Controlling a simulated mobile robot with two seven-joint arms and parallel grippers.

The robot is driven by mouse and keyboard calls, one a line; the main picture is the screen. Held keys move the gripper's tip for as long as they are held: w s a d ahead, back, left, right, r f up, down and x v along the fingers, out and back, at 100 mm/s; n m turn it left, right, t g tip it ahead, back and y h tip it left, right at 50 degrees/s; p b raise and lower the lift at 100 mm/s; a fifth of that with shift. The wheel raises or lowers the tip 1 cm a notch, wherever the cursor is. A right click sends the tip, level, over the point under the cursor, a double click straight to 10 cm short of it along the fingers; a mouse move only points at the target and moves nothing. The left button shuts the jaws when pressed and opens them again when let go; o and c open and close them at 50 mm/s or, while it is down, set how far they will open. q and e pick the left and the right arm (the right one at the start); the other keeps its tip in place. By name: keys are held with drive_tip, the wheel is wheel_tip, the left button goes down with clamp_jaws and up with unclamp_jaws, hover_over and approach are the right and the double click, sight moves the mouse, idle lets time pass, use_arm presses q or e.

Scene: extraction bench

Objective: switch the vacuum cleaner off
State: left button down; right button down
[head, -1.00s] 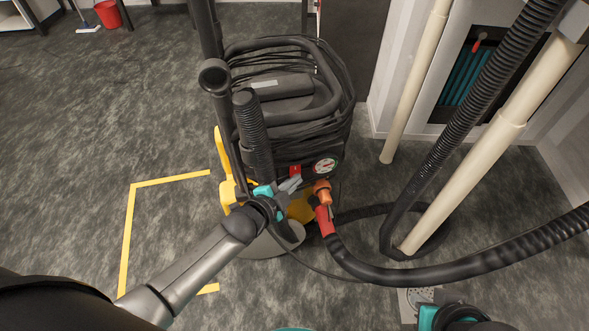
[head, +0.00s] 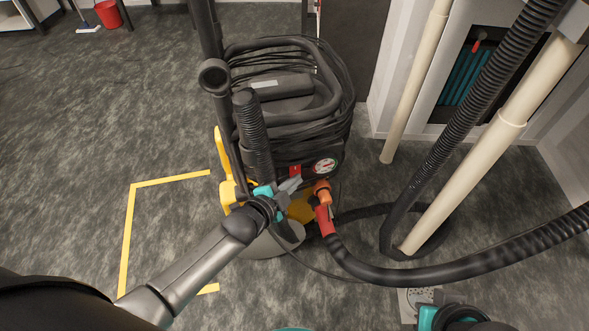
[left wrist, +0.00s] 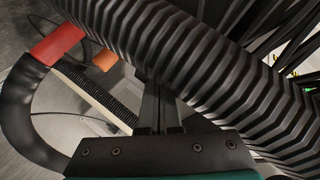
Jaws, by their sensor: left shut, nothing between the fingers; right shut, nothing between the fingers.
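The vacuum cleaner (head: 265,88) stands upright in the middle of the head view, wrapped in black cable and hose. Its front bears a small red switch (head: 295,170) beside a round dial (head: 325,165). My left gripper (head: 294,184) is shut and empty, its tips just below the red switch. I cannot tell whether they touch it. In the left wrist view its shut fingers (left wrist: 158,110) run behind a ribbed black hose, which hides their tips and the switch.
A red hose cuff (head: 325,221) with an orange fitting (head: 322,191) sits just right of my left gripper. A black hose (head: 440,277) runs right across the floor. Cream pipes (head: 470,170) stand at right. The floor at left, with yellow tape (head: 128,235), is clear.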

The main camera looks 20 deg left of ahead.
idle(0.4)
use_arm(q)
drive_tip(key=shift+w+a, duration=0.25)
drive_tip(key=shift+w, duration=0.1)
idle(0.4)
drive_tip(key=shift+s+d+p, duration=0.2)
drive_tip(key=shift+s+p, duration=0.1)
drive_tip(key=shift+p, duration=0.15)
